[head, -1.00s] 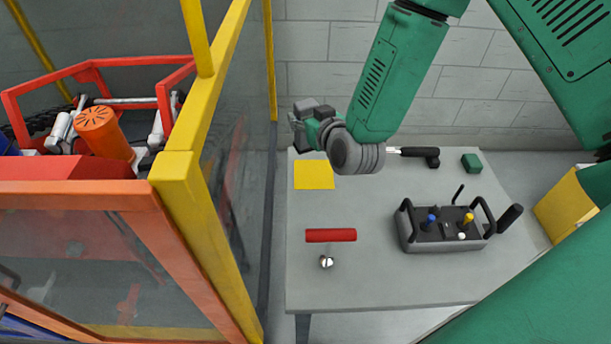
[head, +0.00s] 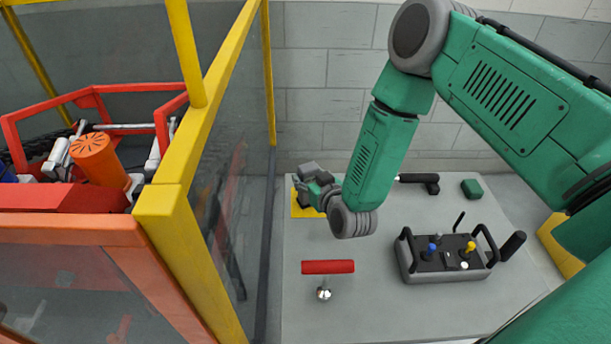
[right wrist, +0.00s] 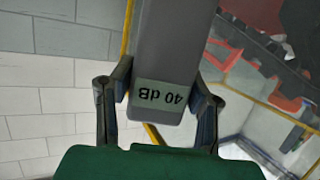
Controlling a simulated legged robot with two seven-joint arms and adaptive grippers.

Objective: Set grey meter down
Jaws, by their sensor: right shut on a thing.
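The grey meter (head: 308,169) is held in my right gripper (head: 318,186) in the head view. In the right wrist view the grey meter (right wrist: 170,45) stands between the two fingers of the gripper (right wrist: 160,100), and its pale label reads "40 dB" upside down. The gripper and meter are over the yellow square (head: 303,210) on the grey table (head: 375,285) and cover part of it. I cannot tell how high the meter is above the square. My left gripper is not in view.
A red-handled tool (head: 328,267) lies near the front of the table. A grey control box (head: 445,262) with joysticks, a black-handled tool (head: 420,181) and a green block (head: 472,188) are to the right. A yellow-framed barrier (head: 178,205) stands left of the table.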

